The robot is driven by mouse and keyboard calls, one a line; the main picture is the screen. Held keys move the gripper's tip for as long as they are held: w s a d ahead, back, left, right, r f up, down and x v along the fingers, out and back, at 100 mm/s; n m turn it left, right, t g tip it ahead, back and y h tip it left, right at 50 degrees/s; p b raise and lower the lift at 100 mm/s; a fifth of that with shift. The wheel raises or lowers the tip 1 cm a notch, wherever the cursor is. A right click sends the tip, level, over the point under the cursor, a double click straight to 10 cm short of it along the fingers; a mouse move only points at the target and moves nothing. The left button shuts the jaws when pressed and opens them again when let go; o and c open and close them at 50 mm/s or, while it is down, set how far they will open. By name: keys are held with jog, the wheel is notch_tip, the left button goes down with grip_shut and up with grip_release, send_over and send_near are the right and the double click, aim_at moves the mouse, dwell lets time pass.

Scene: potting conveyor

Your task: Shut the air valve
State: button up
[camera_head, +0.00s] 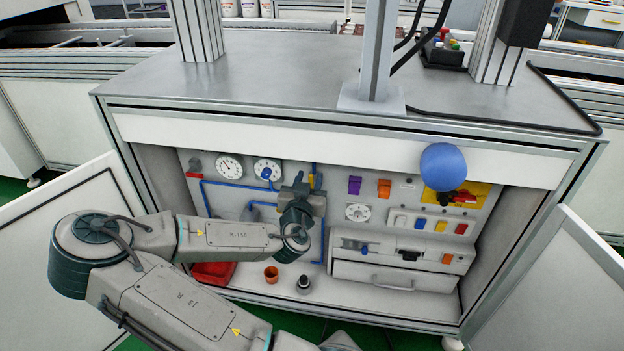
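My gripper (301,192) is inside the open cabinet, in front of the back panel where the blue air pipes (232,184) run. Its fingers are small and dark here, so I cannot tell whether they are open or shut. Two round gauges, a left gauge (229,167) and a right gauge (267,171), are left of the gripper.
A blue ball (443,167) overlaps the upper right.

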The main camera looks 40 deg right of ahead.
aim_at(310, 176)
jog(key=shift+x, duration=2)
grip_shut()
